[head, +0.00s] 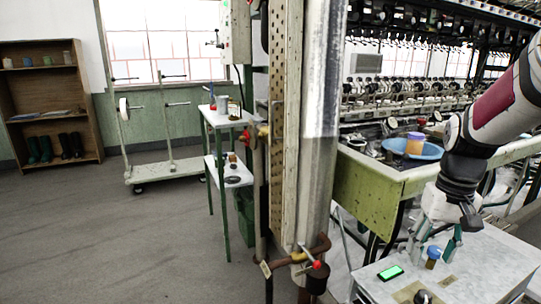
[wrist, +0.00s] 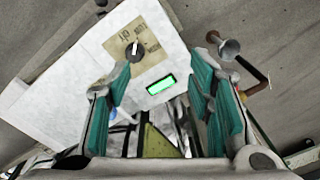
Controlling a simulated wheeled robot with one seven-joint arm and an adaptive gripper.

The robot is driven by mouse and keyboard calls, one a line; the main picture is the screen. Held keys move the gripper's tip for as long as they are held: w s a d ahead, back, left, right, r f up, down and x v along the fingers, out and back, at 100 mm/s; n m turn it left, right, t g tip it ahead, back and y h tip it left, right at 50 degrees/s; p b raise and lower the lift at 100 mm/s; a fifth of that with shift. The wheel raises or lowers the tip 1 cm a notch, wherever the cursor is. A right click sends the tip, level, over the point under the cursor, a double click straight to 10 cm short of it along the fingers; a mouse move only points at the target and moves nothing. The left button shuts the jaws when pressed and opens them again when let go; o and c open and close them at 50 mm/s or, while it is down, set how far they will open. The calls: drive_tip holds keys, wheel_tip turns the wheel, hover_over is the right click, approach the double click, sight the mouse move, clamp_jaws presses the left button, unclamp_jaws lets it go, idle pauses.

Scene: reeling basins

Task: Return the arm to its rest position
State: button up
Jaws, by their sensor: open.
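My gripper (head: 436,250) hangs from my arm at the right of the head view, above a pale control box (head: 470,270). Its two teal-padded fingers are spread apart. In the wrist view the gripper (wrist: 160,85) is open, with nothing held between the pads. Beyond the fingers the control box (wrist: 100,55) shows a lit green display (wrist: 160,84) and a dark knob (wrist: 135,52).
A small amber jar (head: 432,258) appears near the fingertips. A blue basin (head: 428,151) with an orange-and-white container (head: 415,143) sits on the reeling bench. A thick metal post (head: 310,140) stands left of the bench. Open floor (head: 150,235) lies farther left.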

drive_tip(key=s+a+r+n, duration=0.1)
drive_tip(key=s+a+r, duration=0.5)
drive_tip(key=s+a, duration=0.45)
drive_tip(key=s+a+n, duration=0.1)
drive_tip(key=s+a, duration=0.2)
drive_tip(key=s, duration=0.5)
drive_tip(key=s+a+n, duration=0.1)
drive_tip(key=s+a, duration=0.1)
drive_tip(key=s, duration=0.6)
wheel_tip(320, 180, up, 23)
drive_tip(key=t+p, duration=0.4)
drive_tip(key=p, duration=1.8)
drive_tip(key=shift+w, duration=0.25)
drive_tip(key=shift+r, duration=0.1)
